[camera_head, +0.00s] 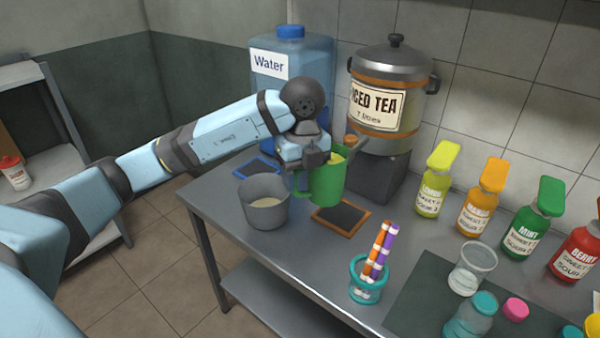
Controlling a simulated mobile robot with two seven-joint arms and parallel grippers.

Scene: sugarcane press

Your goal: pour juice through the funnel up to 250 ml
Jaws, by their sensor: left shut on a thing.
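My left gripper (311,160) is shut on a green jug (327,183) above the steel table. The jug looks close to upright, and a little yellow juice shows at its top. Its grip area is partly hidden by my wrist. A grey pot (264,211) with pale liquid inside stands just left of the jug. A clear cup (472,269) stands at the right on a dark mat. I cannot make out a funnel or a 250 ml mark. My right gripper is out of view.
The iced tea urn (389,91) and the water container (291,60) stand behind the jug. A dark coaster (341,219) lies below it. A teal holder (367,284) with striped sticks stands in front. Several syrup bottles (480,198) line the wall.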

